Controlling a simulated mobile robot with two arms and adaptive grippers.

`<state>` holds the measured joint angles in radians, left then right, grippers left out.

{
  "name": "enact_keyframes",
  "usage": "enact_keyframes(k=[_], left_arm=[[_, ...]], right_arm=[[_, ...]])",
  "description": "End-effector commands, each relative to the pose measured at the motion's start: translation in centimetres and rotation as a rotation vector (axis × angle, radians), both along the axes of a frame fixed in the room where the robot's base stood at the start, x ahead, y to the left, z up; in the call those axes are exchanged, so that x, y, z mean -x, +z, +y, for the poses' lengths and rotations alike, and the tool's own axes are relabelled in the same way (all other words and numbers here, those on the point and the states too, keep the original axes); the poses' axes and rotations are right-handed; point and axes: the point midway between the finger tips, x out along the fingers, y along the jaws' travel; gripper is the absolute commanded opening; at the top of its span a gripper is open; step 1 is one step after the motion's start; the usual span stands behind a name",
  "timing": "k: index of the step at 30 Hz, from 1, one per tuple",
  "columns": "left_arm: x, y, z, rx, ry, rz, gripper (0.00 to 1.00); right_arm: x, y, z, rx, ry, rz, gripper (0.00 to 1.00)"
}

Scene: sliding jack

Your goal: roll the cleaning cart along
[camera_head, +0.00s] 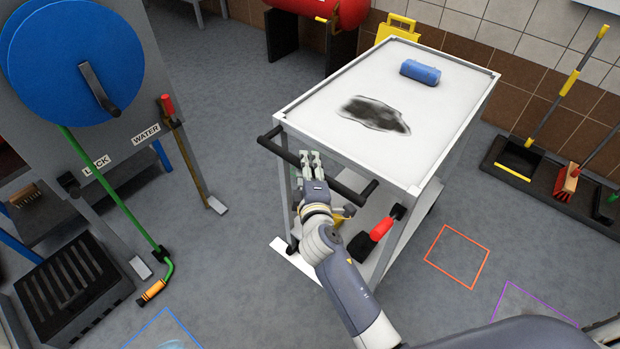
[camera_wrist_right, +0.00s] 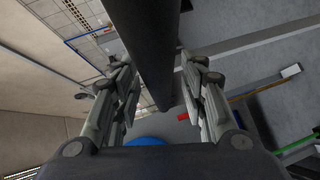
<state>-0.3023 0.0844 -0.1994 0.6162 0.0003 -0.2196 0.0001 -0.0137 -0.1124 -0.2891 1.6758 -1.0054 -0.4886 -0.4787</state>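The cleaning cart (camera_head: 311,113) is a white wheeled trolley in the middle of the head view. Its black push bar (camera_head: 350,190) runs along the near end. My right gripper (camera_head: 310,158) is at the middle of this bar. In the right wrist view the bar (camera_wrist_right: 157,45) passes between the two fingers of my right gripper (camera_wrist_right: 158,75), which have come in close along both sides. Actual contact is hard to see. A red-handled part (camera_head: 382,228) is at the cart's near right corner. My left gripper is not in view.
A blue roll (camera_head: 420,72) and a dark stain (camera_head: 376,114) are on the cart top. A grey stand with blue discs (camera_head: 75,60) is left, a tool rack (camera_head: 540,180) right. Orange (camera_head: 457,256) and purple outlines mark the floor. A tiled wall stands behind.

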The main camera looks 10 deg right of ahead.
Motion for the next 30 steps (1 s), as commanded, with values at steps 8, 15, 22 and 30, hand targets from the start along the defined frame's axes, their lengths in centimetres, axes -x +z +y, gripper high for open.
enact_keyframes(k=[8,15,22,30], left_arm=[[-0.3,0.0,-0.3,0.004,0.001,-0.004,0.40],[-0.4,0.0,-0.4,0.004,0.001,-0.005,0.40],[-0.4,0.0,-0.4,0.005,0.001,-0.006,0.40],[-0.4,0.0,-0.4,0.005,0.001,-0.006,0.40]], right_arm=[[4.6,0.7,0.5,-0.003,-0.001,0.004,0.39],[8.9,1.5,0.9,-0.001,0.000,0.004,0.39],[11.0,2.0,1.2,-0.001,0.000,0.002,0.39],[11.4,2.1,1.2,0.000,0.000,0.001,0.39]])
